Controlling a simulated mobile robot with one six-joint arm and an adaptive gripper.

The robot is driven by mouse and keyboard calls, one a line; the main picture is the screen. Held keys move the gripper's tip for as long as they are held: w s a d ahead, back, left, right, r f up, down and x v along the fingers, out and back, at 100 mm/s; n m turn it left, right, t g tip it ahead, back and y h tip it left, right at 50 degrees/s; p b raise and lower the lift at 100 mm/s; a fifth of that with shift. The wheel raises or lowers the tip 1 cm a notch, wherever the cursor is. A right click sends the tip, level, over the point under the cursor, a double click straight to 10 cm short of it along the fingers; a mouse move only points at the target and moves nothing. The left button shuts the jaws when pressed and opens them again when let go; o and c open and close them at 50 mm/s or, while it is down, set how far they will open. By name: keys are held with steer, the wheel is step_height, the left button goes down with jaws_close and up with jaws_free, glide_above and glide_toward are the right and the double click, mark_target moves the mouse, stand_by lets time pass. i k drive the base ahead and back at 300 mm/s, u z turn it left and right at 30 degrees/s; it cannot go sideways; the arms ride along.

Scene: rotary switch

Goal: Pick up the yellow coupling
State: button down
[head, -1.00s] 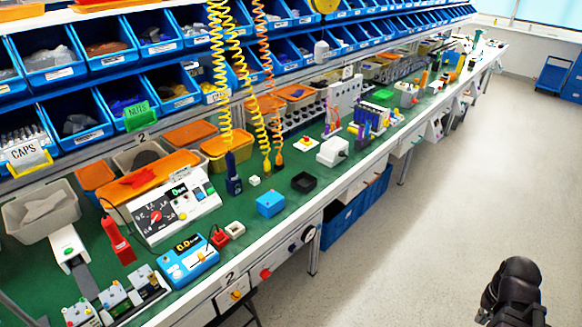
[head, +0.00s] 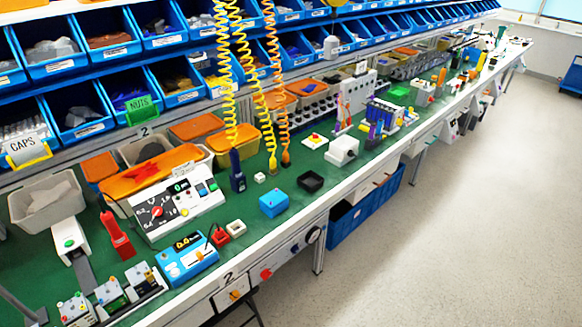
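A small yellow coupling (head: 272,163) hangs at the lower end of a yellow coiled hose, just above the green bench top. A second yellow coil to its left ends in a dark blue coupling (head: 237,178). An orange coil to its right ends in an orange coupling (head: 286,158). The yellow coupling looks small, so its exact contact with the bench cannot be told. My gripper is not in view.
The green bench (head: 238,207) has a white front edge. A blue box (head: 273,203), a black tray (head: 311,181) and a white instrument (head: 175,204) stand around the couplings. Blue bins (head: 115,100) line the shelves behind. The floor (head: 460,200) at the right is clear.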

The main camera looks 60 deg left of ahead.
mark_target(272, 161)
steer(key=z, duration=0.25)
steer(key=k, duration=0.85)
steer(key=u, duration=2.4)
steer(key=i, duration=0.5)
steer(key=z, duration=0.35)
